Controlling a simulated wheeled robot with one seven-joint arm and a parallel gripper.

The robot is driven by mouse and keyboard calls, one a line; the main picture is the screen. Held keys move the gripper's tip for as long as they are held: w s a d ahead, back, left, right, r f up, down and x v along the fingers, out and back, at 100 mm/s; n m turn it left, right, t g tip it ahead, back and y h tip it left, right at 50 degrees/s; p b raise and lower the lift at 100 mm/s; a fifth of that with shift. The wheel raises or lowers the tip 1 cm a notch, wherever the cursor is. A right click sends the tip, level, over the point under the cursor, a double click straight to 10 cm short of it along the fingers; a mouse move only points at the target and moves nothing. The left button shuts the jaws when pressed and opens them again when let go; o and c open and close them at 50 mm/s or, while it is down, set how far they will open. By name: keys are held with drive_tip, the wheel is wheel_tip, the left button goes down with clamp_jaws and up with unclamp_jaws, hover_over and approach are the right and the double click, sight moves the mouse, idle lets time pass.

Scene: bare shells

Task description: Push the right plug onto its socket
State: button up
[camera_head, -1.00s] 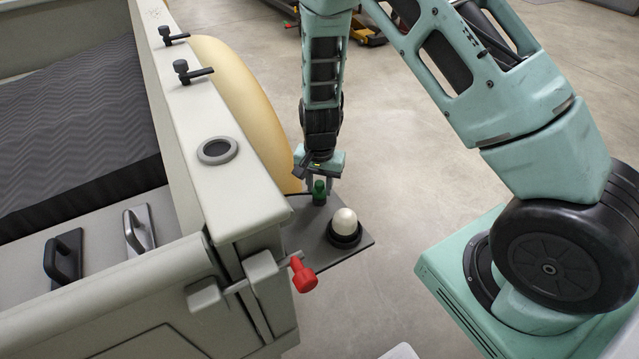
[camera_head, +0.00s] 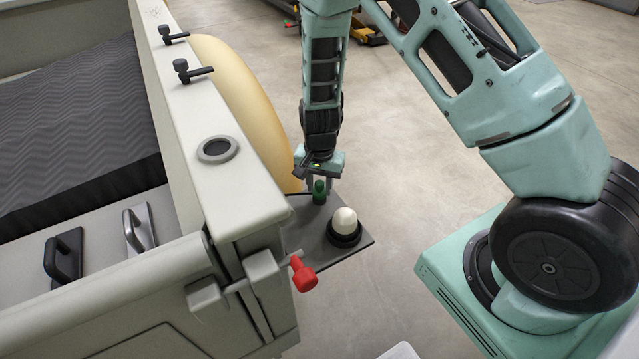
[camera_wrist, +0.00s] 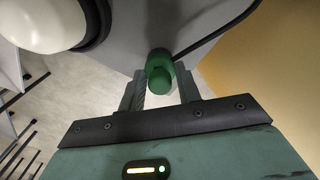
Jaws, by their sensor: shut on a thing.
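A green plug (camera_head: 319,192) is upright at the dark plate (camera_head: 318,250) that sticks out from the corner of the truck bed. My gripper (camera_head: 319,182) is above it, pointing down, shut on its top. In the wrist view the green plug (camera_wrist: 160,72) sits between my two fingers (camera_wrist: 161,92), and a dark cable (camera_wrist: 218,34) runs off near it to the upper right. I cannot make out a socket under the plug, nor whether the plug is seated.
A white dome in a black ring (camera_head: 344,224) stands on the plate close to the plug. A red knob (camera_head: 303,275) sticks out at the bed's corner latch. The bed wall (camera_head: 215,185) is to the left, a tan rounded fender (camera_head: 235,90) behind. Open floor lies right of the plate.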

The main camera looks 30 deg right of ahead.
idle(0.3)
drive_tip(key=o, duration=1.5)
drive_tip(key=shift+r, duration=0.1)
drive_tip(key=shift+r+p, duration=2.9)
drive_tip(key=shift+r, duration=0.55)
drive_tip(key=shift+c, duration=0.2)
clamp_jaws()
